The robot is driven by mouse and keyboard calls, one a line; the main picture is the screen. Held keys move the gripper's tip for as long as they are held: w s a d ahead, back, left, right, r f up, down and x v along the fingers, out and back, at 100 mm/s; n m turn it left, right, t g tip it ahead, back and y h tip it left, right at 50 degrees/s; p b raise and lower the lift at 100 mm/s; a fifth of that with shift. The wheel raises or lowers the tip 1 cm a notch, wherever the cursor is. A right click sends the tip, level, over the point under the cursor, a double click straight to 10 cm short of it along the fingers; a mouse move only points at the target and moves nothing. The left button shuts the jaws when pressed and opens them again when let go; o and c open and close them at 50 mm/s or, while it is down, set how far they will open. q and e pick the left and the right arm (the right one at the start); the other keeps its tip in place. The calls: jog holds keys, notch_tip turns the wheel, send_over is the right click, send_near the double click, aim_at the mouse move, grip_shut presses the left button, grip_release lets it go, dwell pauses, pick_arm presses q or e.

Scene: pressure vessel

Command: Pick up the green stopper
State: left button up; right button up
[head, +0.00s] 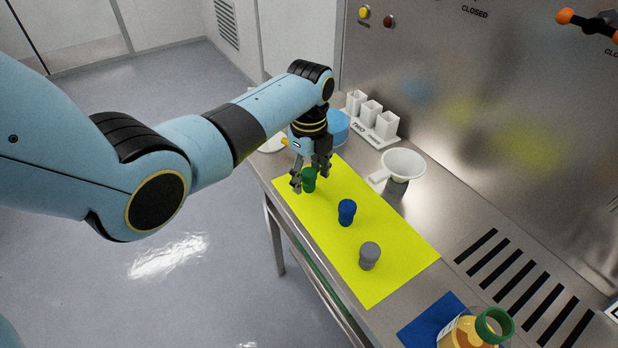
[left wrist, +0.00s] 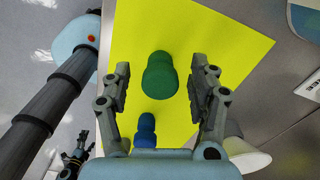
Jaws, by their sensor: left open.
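The green stopper (head: 309,181) stands on the yellow mat (head: 377,284) near its far end. It also shows in the left wrist view (left wrist: 159,76). My left gripper (head: 311,176) is over it, with its open fingers on either side. In the left wrist view the fingers (left wrist: 160,82) show a gap on both sides of the stopper. A blue stopper (head: 347,212) and a grey stopper (head: 369,255) stand in a row nearer on the mat. A dark gripper at the lower left of the left wrist view (left wrist: 75,158) looks like my right one; its jaw state is unclear.
A white funnel (head: 402,165) stands right of the mat. A white rack (head: 372,117) and a blue round item (head: 339,127) are behind the gripper. A bottle with a green ring (head: 478,328) stands on a blue mat (head: 428,322) in front. A steel wall rises at right.

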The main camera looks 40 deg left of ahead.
pick_arm(q)
jog(key=c, duration=1.2)
pick_arm(e)
jog(key=shift+a, duration=0.3)
pick_arm(q)
jog(key=shift+r, duration=0.1)
